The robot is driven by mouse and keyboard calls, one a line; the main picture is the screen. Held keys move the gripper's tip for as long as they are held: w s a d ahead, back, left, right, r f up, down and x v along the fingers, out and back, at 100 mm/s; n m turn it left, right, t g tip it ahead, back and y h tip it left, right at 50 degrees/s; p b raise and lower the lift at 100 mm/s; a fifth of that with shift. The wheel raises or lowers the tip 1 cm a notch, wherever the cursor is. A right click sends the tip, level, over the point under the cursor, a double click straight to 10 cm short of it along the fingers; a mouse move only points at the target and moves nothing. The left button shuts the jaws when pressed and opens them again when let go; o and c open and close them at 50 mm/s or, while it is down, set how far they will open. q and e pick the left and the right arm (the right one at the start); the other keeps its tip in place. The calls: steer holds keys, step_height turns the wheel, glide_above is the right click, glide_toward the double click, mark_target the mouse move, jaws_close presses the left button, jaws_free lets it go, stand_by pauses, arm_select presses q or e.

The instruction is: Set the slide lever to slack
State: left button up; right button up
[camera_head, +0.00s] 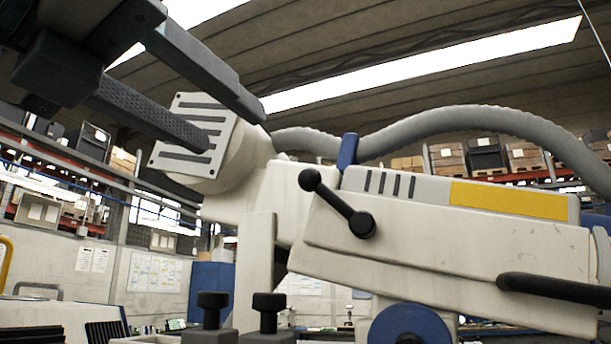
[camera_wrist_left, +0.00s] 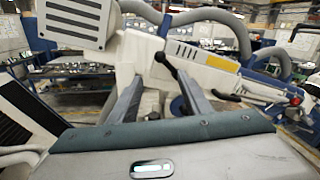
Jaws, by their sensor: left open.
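I cannot tell which position is slack; no label is readable. My left gripper (camera_head: 232,128) is open and empty at the upper left, in front of the vented end head (camera_head: 192,135). The wrist view shows its fingers apart (camera_wrist_left: 160,80). My right gripper is not in view.
A long black handle (camera_head: 555,288) juts from the arm's lower right. A blue tab (camera_head: 347,152) stands on top, near a grey hose (camera_head: 450,122). Black knobs (camera_head: 268,305) and a blue wheel (camera_head: 412,325) are below. Shelves and benches lie behind.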

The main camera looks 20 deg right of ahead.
mark_target(305, 176)
arm_select(q)
steer(key=p+x, duration=0.3)
steer(key=x, duration=1.4)
steer(key=shift+w+d+f, duration=0.1)
steer(key=shift+w+d, duration=0.05)
steer(key=shift+d, duration=0.1)
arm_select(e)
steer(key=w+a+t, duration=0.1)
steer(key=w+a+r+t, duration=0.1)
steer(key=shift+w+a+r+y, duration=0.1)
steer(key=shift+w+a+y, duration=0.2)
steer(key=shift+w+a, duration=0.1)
arm_select(q)
jaws_close()
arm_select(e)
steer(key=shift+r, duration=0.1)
